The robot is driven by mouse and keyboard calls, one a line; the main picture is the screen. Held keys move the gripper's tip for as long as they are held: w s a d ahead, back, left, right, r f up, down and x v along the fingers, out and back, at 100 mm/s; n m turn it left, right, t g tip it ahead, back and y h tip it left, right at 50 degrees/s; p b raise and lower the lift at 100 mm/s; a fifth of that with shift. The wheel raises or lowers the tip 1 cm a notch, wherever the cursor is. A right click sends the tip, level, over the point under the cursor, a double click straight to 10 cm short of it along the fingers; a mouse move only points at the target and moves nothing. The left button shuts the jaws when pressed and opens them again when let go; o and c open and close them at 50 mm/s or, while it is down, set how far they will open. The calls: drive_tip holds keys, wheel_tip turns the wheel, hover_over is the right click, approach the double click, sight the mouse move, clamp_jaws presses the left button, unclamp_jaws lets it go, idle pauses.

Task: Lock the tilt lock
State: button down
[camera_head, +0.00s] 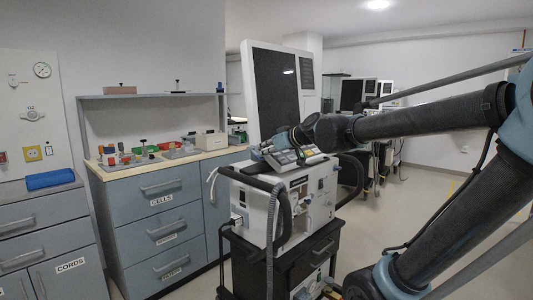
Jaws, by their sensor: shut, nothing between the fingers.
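The near ventilator has a tall dark screen (276,85) in a white frame, standing upright and slightly turned above a white body (296,205). My arm reaches in from the right, and my gripper (268,148) is at the screen's lower edge, just above the small grey control panel (284,157). The gripper is small and dark here; its fingers look shut with nothing seen between them. The tilt lock cannot be made out; the joint under the screen is covered by my wrist and gripper. I cannot tell whether the gripper touches the ventilator.
The ventilator stands on a black cart (280,262), with a corrugated hose (271,240) down its front. A drawer counter (160,225) with small parts stands close at left. More ventilators (352,94) stand behind. Open floor (425,205) lies at right, partly behind my arm.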

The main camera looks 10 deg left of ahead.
drive_tip(key=shift+w+a+r, duration=0.15)
drive_tip(key=shift+w+a, duration=0.05)
drive_tip(key=shift+a, duration=0.1)
drive_tip(key=shift+r, duration=0.1)
drive_tip(key=shift+d+r, duration=0.1)
drive_tip(key=shift+r, duration=0.1)
drive_tip(key=r+v, duration=0.1)
drive_tip(key=v, duration=1.1)
drive_tip(key=shift+r, duration=0.5)
drive_tip(key=shift+w, duration=0.1)
